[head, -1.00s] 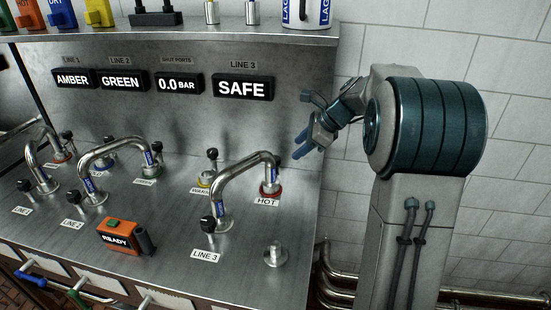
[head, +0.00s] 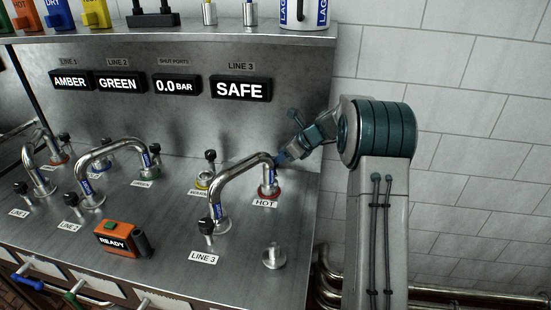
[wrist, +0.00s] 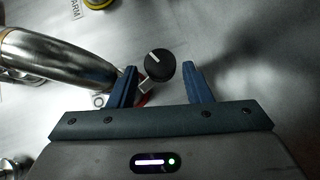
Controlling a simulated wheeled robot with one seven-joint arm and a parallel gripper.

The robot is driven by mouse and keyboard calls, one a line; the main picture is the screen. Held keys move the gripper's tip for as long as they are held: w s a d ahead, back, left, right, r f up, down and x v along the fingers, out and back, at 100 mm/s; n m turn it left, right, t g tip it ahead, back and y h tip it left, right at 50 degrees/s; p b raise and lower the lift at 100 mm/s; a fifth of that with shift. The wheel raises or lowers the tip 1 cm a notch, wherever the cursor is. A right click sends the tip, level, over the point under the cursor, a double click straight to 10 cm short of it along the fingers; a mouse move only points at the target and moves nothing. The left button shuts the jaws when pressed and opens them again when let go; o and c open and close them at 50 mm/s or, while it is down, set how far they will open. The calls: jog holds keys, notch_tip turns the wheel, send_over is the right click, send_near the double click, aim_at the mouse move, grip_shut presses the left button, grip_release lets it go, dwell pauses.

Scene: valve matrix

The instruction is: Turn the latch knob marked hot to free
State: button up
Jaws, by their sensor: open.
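The hot latch knob (wrist: 162,65) is round and black with a white pointer line, seen from above in the wrist view. The line points to the upper left. A small metal stem shows below the knob. My gripper (wrist: 160,83) is open, with one blue finger on each side of the knob's near edge and a gap to both. In the head view my gripper (head: 282,157) reaches in from the right to the top of the port with the red collar (head: 268,194) and HOT label (head: 265,203). It largely hides the knob there.
The curved metal LINE 3 pipe (head: 235,175) runs close left of my gripper. A black-handled valve (head: 206,226) stands at its front end. A bare metal stub (head: 274,256) stands in front. The display (head: 240,89) reads SAFE. An orange READY box (head: 119,240) sits at left.

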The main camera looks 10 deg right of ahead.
jog(key=shift+x, duration=1.45)
jog(key=c, duration=0.7)
jog(key=shift+r, duration=0.1)
jog(key=shift+p, duration=0.45)
jog(key=shift+w+d+r+n+g+y+p, duration=0.15)
jog(key=shift+n+g+y+p, duration=0.3)
jog(key=shift+n+p, duration=0.4)
jog(key=shift+f+n+g+p, duration=0.2)
jog(key=shift+n+g+p, duration=0.35)
jog(key=shift+n, duration=0.1)
jog(key=o, duration=0.7)
